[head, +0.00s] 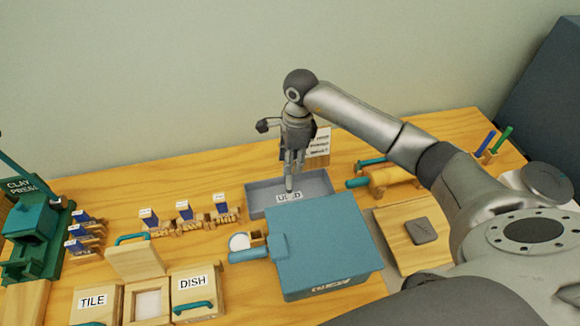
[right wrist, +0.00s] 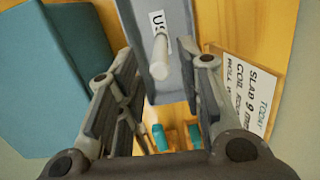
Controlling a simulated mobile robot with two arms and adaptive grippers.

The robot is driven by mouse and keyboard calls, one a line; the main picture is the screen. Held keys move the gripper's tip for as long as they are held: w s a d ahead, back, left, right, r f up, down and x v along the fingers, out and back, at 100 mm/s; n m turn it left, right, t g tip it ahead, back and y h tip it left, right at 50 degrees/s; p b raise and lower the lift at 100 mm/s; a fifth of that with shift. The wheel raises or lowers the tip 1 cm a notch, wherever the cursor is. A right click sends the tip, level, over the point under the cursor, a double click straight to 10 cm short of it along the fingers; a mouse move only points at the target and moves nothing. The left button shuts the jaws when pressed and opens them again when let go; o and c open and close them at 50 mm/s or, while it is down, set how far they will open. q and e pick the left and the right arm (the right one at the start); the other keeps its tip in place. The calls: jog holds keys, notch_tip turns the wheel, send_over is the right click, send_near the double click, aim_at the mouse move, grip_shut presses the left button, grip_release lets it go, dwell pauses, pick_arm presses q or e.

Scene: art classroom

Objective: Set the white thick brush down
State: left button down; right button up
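The white thick brush (right wrist: 160,58) shows in the right wrist view as a pale cylinder in front of the tray's label. In the head view its lower part (head: 289,183) shows below my right gripper (head: 294,160), over the grey tray labelled USED (head: 319,184). The tray also shows in the right wrist view (right wrist: 133,25). My right gripper (right wrist: 166,65) points down with its fingers spread, a clear gap on each side of the brush. I cannot tell whether the brush's lower end touches the tray floor. My left gripper is not in view.
A blue-topped box (head: 325,245) stands just in front of the tray. A printed card (head: 318,143) stands behind it, and a wooden roller with teal handles (head: 388,180) lies to the right. Small labelled blocks (head: 184,211) stand to the left.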

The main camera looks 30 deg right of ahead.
notch_tip(320, 180, up, 9)
jog(key=b, duration=0.2)
jog(key=shift+s+d+r, duration=0.15)
jog(key=shift+d, duration=0.25)
